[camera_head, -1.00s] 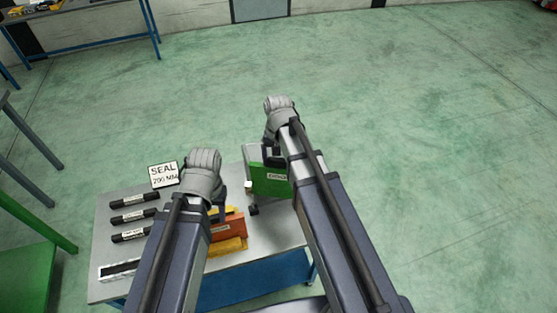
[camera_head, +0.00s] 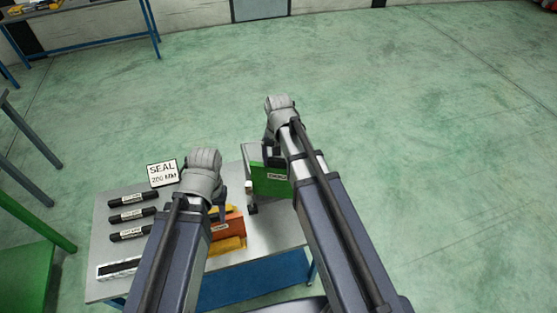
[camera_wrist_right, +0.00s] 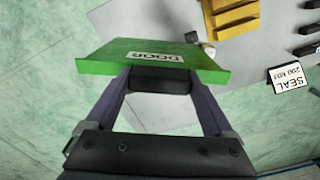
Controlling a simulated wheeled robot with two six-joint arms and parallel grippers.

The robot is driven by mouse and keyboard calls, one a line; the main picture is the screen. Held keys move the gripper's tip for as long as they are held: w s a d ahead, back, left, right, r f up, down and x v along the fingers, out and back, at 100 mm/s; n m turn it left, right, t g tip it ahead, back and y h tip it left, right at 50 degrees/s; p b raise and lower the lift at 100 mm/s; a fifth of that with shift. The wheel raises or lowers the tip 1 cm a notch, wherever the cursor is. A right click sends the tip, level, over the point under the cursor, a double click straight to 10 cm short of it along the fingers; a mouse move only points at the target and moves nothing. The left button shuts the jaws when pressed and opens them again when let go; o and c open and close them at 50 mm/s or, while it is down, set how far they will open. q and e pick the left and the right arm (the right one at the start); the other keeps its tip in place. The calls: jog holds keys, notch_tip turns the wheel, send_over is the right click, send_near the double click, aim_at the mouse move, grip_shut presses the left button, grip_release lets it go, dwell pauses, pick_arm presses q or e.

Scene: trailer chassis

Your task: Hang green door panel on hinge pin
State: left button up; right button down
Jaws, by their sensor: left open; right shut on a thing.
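The green door panel (camera_head: 268,186), with a white label, is upright over the back right of the table in the head view. My right gripper (camera_head: 272,158) is shut on it. The right wrist view shows the panel (camera_wrist_right: 185,63) across the ends of both fingers, its label reading DOOR. A small upright part with a white top (camera_head: 249,187) and dark foot stands just left of the panel; I cannot tell whether it is the hinge pin or whether they touch. My left gripper (camera_head: 221,203) is open beside an orange panel (camera_head: 228,227), partly hidden by its arm.
The grey table (camera_head: 105,215) carries several black bars (camera_head: 132,214), a black-and-white strip (camera_head: 119,268) and yellow pieces (camera_head: 232,245). A SEAL 200 MM sign (camera_head: 162,174) stands at its back edge. The floor beyond and right is clear.

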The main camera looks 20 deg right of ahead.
aim_at(278, 180)
jog(key=shift+f+b, duration=5.3)
jog(key=shift+f, duration=0.15)
grip_release()
jog(key=shift+r, duration=0.1)
notch_tip(278, 180, up, 8)
jog(key=p, duration=0.8)
jog(key=shift+f, duration=0.3)
